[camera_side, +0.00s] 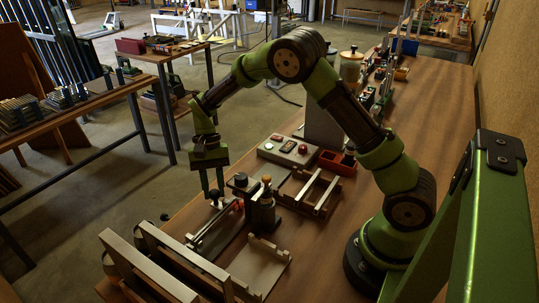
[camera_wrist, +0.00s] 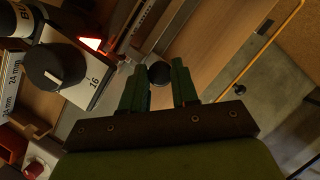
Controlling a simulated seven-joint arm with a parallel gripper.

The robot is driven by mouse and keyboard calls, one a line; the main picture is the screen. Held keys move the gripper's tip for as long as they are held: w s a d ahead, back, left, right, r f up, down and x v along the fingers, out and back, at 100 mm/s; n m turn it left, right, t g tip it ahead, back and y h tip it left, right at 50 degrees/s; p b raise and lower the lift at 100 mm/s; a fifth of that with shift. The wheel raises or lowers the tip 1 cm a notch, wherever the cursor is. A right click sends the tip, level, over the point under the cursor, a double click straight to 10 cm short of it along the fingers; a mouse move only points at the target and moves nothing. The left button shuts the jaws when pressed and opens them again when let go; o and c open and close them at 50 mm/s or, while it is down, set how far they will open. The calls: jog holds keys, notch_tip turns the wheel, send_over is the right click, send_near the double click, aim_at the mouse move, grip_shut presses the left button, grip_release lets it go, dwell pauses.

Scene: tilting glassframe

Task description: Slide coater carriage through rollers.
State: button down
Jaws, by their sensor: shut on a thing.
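My gripper (camera_side: 213,195) points down over the far left end of a narrow railed track (camera_side: 215,230) on the bench. In the wrist view, its two green fingers (camera_wrist: 160,80) stand either side of a small dark round knob (camera_wrist: 159,73) and are shut on it. The knob seems to belong to the coater carriage, whose body is mostly hidden by the fingers. Beside the track stands a dark upright unit (camera_side: 262,212) with an orange-topped post, perhaps the roller stand. In the wrist view, a black dial (camera_wrist: 56,66) sits on a pale block marked 16.
A wooden-railed rack (camera_side: 170,262) stands at the near bench edge. A grey control box (camera_side: 289,151), a red bin (camera_side: 337,162) and a slotted frame (camera_side: 310,192) lie behind the track. The bench edge drops to the floor at the left.

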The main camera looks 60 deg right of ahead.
jog(key=shift+a, duration=0.9)
jog(key=c, duration=0.9)
grip_release()
jog(key=shift+o, duration=0.2)
jog(key=v, duration=1.7)
jog(key=shift+d+f, duration=0.1)
